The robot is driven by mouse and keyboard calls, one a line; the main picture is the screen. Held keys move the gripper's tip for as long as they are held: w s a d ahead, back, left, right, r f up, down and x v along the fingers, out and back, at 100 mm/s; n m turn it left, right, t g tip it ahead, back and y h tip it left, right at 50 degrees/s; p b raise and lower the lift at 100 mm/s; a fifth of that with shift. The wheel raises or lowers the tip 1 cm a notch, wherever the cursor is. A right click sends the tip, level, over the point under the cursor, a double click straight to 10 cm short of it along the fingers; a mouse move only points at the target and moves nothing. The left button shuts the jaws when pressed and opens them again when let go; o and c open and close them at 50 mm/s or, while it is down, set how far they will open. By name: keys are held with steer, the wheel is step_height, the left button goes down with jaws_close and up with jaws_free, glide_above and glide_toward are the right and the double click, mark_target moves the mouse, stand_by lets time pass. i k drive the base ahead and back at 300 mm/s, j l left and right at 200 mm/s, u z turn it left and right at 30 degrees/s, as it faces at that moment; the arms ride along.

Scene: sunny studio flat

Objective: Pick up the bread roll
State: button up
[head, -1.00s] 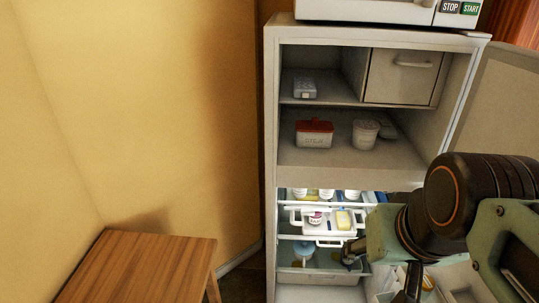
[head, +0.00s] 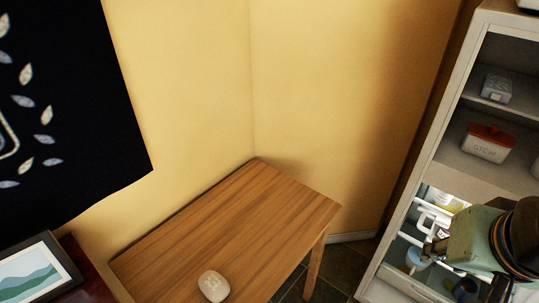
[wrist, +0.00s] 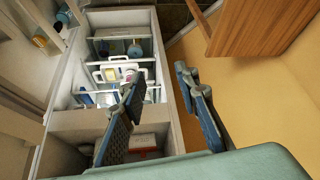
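A pale, rounded item (head: 213,286) that looks like the bread roll lies on the wooden table, near the bottom edge of the head view. Small marks show on its top. My gripper (wrist: 160,80) has its two fingers spread apart with nothing between them in the wrist view. It is by the open fridge, well to the right of the table. In the head view, my gripper (head: 436,247) shows at the right, partly hidden by its own wrist. The roll does not show in the wrist view.
The wooden table (head: 235,225) is otherwise bare where visible, against the yellow wall. The open fridge (head: 455,160) holds a red-lidded box (head: 487,143) and several other items. A framed picture (head: 38,268) stands at lower left.

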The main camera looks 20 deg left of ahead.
mark_target(214, 286)
steer(key=j+u, duration=0.1)
steer(key=u, duration=1.85)
